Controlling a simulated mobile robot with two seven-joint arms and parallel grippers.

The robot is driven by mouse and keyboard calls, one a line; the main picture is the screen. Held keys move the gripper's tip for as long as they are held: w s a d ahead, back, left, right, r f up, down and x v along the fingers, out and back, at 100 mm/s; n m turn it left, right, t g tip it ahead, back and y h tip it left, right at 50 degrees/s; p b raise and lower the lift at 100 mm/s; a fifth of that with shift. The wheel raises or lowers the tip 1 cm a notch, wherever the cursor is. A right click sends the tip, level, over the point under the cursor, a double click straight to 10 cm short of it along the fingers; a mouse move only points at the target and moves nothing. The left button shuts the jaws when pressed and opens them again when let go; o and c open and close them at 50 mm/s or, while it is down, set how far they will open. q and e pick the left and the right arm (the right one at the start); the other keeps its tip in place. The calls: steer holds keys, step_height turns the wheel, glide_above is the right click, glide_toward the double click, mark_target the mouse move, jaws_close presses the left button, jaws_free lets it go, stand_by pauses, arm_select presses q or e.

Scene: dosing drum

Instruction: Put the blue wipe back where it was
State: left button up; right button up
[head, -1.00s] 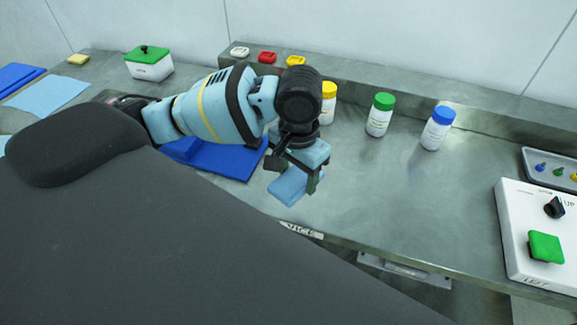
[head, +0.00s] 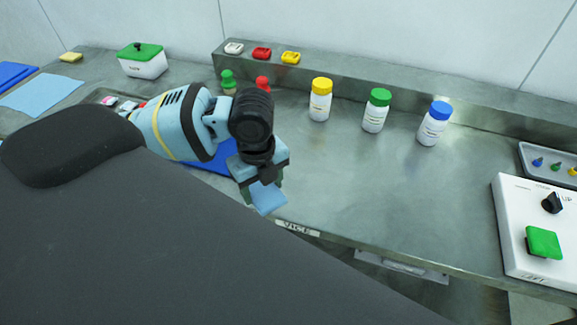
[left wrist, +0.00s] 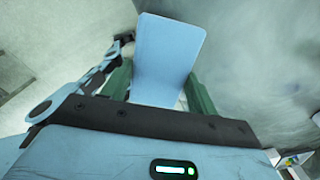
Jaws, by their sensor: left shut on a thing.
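The blue wipe (head: 268,198) is a flat light-blue piece gripped by my left gripper (head: 262,182) near the table's front edge. In the left wrist view the wipe (left wrist: 168,55) sticks out beyond the green fingers of my left gripper (left wrist: 157,92), which are shut on it. In the head view the wipe hangs tilted below the jaws; whether it touches the table is unclear. A dark blue mat (head: 212,163) lies left of the gripper, partly hidden by my arm. My right gripper is not in view.
Bottles with yellow (head: 321,100), green (head: 376,110) and blue (head: 434,123) lids stand at the back. A green-lidded box (head: 143,62) and a light-blue sheet (head: 42,95) are at left. A white control box (head: 520,215) is at right. The middle of the steel table (head: 360,185) is clear.

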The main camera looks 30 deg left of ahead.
arm_select(q)
steer(key=m, duration=0.2)
steer(key=a+m, duration=0.1)
steer(key=s+f+m, duration=0.1)
steer(key=m, duration=0.1)
steer(key=shift+s+a+m, duration=0.1)
steer(key=shift+a+m, duration=0.1)
steer(key=shift+m, duration=0.1)
steer(key=m, duration=0.3)
steer(key=s+a+m, duration=0.1)
steer(key=m, duration=0.1)
steer(key=shift+f, duration=0.35)
steer(key=shift+w, duration=0.1)
glide_above(287, 168)
steer(key=shift+s+d+f+b, duration=0.1)
steer(key=shift+s+f+b, duration=0.1)
steer(key=shift+f, duration=0.2)
steer(key=shift+s+f+b, duration=0.1)
steer(key=shift+f+b, duration=0.1)
steer(key=shift+f, duration=0.15)
steer(key=shift+w+f, duration=0.15)
steer(key=shift+w, duration=0.15)
steer(key=shift+f, duration=1.6)
